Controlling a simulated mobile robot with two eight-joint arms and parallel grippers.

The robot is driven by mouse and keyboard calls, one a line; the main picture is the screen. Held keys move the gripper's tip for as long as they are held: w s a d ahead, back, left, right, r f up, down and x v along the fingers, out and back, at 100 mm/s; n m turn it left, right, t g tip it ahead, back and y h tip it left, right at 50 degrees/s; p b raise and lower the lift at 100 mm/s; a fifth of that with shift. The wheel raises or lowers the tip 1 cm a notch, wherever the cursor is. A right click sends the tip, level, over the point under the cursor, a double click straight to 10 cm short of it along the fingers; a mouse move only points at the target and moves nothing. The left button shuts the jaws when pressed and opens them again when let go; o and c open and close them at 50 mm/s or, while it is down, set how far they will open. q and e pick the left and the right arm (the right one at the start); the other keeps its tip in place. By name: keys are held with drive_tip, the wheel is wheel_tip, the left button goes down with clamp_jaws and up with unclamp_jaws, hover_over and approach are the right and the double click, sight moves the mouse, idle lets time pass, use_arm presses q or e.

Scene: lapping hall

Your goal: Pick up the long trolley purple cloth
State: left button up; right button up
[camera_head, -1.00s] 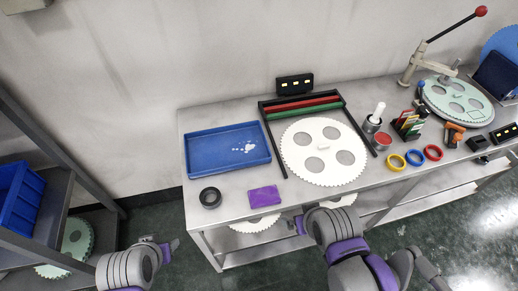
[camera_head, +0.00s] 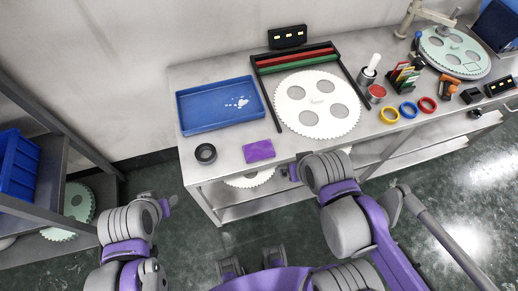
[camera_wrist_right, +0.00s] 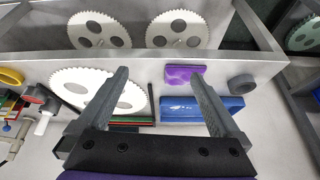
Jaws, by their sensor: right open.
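The purple cloth (camera_head: 259,151) lies flat on the grey metal bench top (camera_head: 228,172) near its front edge. It also shows in the right wrist view (camera_wrist_right: 186,74), between the finger lines and nearer the right-hand finger. My right gripper (camera_head: 289,172) is at the bench's front edge, just right of the cloth and apart from it. In the right wrist view its two fingers (camera_wrist_right: 160,75) are spread with nothing held. My left gripper (camera_head: 168,204) is over the floor left of the bench; its fingers are too small to tell their state.
A black ring (camera_head: 205,153) lies left of the cloth and a blue tray (camera_head: 180,112) behind it. A large white perforated disc (camera_head: 318,118) lies to the right. A shelf rack (camera_head: 55,175) stands at far left. More white discs (camera_wrist_right: 90,30) sit below the bench top.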

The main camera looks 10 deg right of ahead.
drive_tip(key=w+a+r+m+g, duration=0.3)
drive_tip(key=w+m, duration=0.5)
drive_tip(key=m, duration=0.1)
drive_tip(key=m+g, duration=0.2)
drive_tip(key=m, duration=0.6)
hover_over(259, 148)
drive_tip(key=f, duration=0.7)
drive_tip(key=shift+w+a+f+b, duration=0.2)
drive_tip(key=shift+a+b, duration=0.1)
drive_tip(key=shift+b, duration=0.1)
drive_tip(key=f, duration=0.5)
drive_tip(key=shift+s+d, duration=0.2)
drive_tip(key=shift+d, duration=0.15)
drive_tip(key=c, duration=1.3)
wheel_tip(259, 148, up, 10)
drive_tip(key=shift+r+p, duration=0.1)
drive_tip(key=shift+p, duration=0.2)
